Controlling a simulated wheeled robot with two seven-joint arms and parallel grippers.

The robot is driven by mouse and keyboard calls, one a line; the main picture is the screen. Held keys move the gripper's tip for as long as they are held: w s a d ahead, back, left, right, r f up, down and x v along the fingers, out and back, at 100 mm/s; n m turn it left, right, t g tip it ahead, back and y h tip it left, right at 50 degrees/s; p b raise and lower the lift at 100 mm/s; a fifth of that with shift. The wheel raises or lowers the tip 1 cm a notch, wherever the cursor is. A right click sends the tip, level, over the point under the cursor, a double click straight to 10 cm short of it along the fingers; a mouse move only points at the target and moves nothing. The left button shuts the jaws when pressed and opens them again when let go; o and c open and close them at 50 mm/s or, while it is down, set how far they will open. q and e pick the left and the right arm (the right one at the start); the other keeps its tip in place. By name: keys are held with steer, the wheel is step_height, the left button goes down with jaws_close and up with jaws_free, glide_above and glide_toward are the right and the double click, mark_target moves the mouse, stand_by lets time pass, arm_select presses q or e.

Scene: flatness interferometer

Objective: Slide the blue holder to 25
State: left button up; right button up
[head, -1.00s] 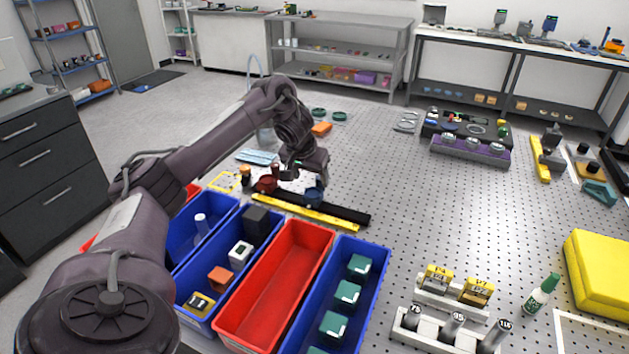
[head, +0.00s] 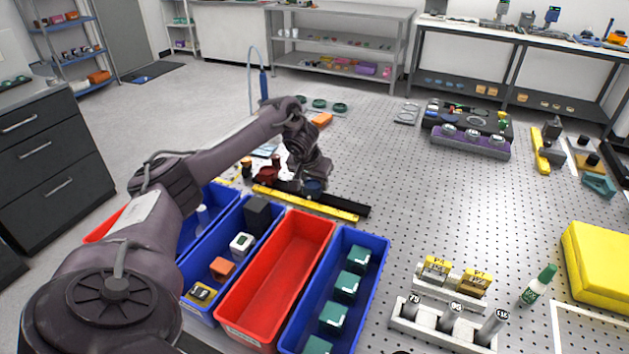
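The blue holder (head: 313,187) sits on a black rail (head: 352,209) with a yellow scale strip (head: 305,204) along its near side. The scale's numbers are too small to read. A dark red holder (head: 266,174) sits on the same rail to the left. My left gripper (head: 311,178) is down at the blue holder, pointing at it from above. Its fingers are dark and mostly hidden, so I cannot tell whether they are open, shut or touching the holder. My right gripper is not in view.
Blue bins and a red bin (head: 231,333) stand in front of the rail, below my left arm. A purple-fronted unit (head: 470,142) stands at the back right. A yellow case (head: 598,270) lies at the right. The perforated table (head: 430,210) is clear right of the rail.

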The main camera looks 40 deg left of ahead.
arm_select(q)
steer(key=c, duration=0.7)
steer(key=shift+w+d+r+p, duration=0.1)
steer(key=shift+d+r+p, duration=0.05)
steer(key=shift+d+p, duration=0.2)
steer(key=shift+c, duration=0.2)
steer(key=d+p, duration=0.1)
steer(key=d, duration=0.1)
steer(key=w+d+p, duration=0.1)
steer(key=d+p, duration=0.1)
steer(key=d, duration=0.1)
steer(key=w+d+p, duration=0.1)
steer(key=d, duration=0.1)
steer(key=shift+w+d+p, duration=0.15)
steer(key=shift+w+p, duration=0.05)
steer(key=shift+p, duration=0.2)
steer(key=shift+d, duration=0.1)
steer(key=o, duration=1.3)
steer(key=shift+b+v, duration=0.3)
steer(key=shift+v, duration=3.5)
